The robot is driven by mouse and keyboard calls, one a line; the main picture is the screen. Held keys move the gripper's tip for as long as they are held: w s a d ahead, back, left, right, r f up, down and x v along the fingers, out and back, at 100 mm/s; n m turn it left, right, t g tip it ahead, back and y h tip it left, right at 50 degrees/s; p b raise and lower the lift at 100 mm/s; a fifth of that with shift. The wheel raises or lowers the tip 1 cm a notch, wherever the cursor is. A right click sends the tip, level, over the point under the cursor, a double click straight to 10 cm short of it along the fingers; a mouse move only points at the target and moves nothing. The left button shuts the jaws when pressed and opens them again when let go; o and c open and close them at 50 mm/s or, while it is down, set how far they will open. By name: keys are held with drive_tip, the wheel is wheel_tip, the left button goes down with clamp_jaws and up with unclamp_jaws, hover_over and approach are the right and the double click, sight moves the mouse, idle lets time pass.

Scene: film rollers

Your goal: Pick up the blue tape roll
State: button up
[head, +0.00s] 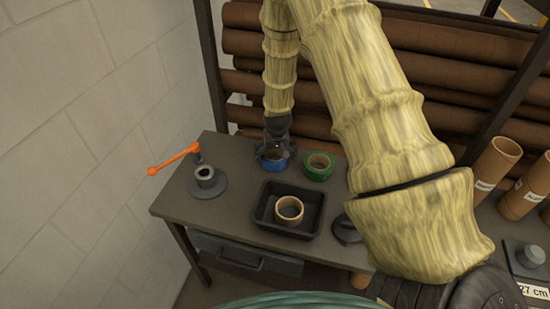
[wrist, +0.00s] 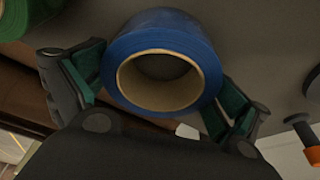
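The blue tape roll (head: 273,161) lies flat at the back of the table, with its cardboard core facing up. It also shows large in the wrist view (wrist: 163,62). My gripper (head: 277,148) is right above it, pointing down. In the wrist view my gripper (wrist: 160,95) has its green-padded fingers apart, one on each side of the blue roll. The fingers look very near its sides, but I cannot tell if they touch it. The head view partly hides the roll behind my gripper.
A green tape roll (head: 318,166) lies close to the right of the blue one. A black tray (head: 262,213) holding a tan roll (head: 289,209) is in front. A grey spindle (head: 206,178) and an orange-handled crank (head: 173,158) are at the left. Brown rolls (head: 340,75) are stacked behind.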

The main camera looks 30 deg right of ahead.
drive_tip(key=c, duration=0.7)
drive_tip(key=shift+r, duration=0.1)
